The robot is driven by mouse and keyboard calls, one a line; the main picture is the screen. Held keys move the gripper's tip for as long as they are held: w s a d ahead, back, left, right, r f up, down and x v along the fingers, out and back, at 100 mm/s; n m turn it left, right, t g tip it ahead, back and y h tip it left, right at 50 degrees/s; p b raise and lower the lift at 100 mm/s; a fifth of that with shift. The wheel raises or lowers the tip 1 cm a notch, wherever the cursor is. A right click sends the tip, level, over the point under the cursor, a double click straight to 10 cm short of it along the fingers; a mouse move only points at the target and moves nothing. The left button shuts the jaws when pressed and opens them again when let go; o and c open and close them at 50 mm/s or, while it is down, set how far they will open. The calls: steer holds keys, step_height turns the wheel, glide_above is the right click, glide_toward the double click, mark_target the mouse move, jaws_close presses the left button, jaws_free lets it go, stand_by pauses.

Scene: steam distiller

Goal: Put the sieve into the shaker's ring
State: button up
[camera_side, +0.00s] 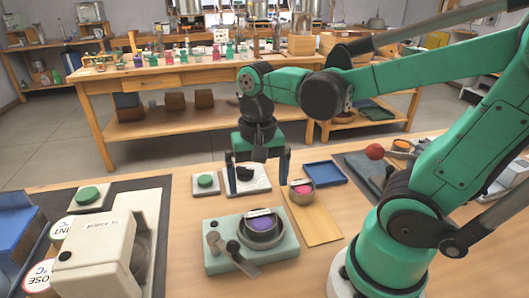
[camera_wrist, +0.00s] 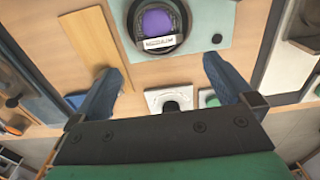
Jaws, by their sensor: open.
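The shaker (camera_side: 280,256) is a pale green block with levers at its front left. A dark round ring stands on it, and a round sieve-like vessel with a purple inside (camera_side: 262,225) and a white label sits within that ring. It also shows at the top of the wrist view (camera_wrist: 157,22). I cannot tell how deep it sits. A second round metal vessel with a pink inside (camera_side: 303,191) stands on a wooden board. My gripper (camera_side: 258,176) is open and empty, pointing down behind the shaker and left of the pink vessel. In the wrist view nothing lies between its fingers (camera_wrist: 160,85).
A white plate with a black knob (camera_side: 245,174) lies below my gripper, with a green-knobbed plate (camera_side: 205,183) left of it. The wooden board (camera_side: 318,226) and blue tray (camera_side: 323,172) lie right. A beige machine (camera_side: 95,262) stands front left.

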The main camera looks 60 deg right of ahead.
step_height(320, 180, up, 5)
steer(key=w+f+n+t, duration=0.1)
steer(key=n+t, duration=0.1)
steer(key=n, duration=0.1)
steer(key=w+a+f+n+t, duration=0.1)
steer(key=n+t, duration=0.1)
steer(key=n, duration=0.1)
steer(key=w+f+n+t, duration=0.1)
steer(key=n+t, duration=0.2)
steer(key=shift+w+a+f, duration=0.1)
steer(key=shift+w+a, duration=0.1)
steer(key=shift+a, duration=0.2)
